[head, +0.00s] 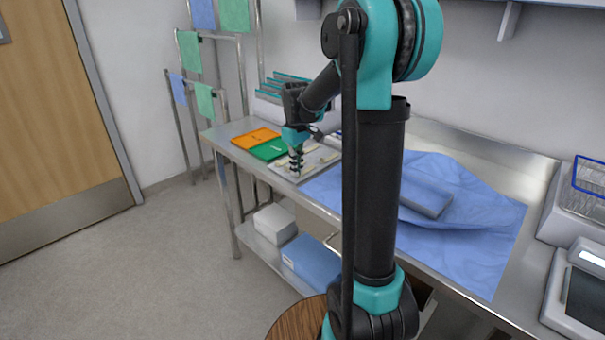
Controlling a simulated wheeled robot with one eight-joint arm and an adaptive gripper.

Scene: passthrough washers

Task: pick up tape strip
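A pale tray or board (282,174) lies on the steel table toward its far left end. A few small cream strips lie on it, and one that looks like a tape strip (329,158) shows right of my gripper. My gripper (295,172) points down over the tray, with its dark fingertips at or just above the surface. The fingers are small here and seen from the side, so I cannot tell whether they are open or hold a strip. The gripper hides part of the tray.
A green tray (269,150) and an orange tray (255,138) lie left of the pale tray. Racks stand behind. White (274,222) and blue boxes (312,262) sit on the lower shelf.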

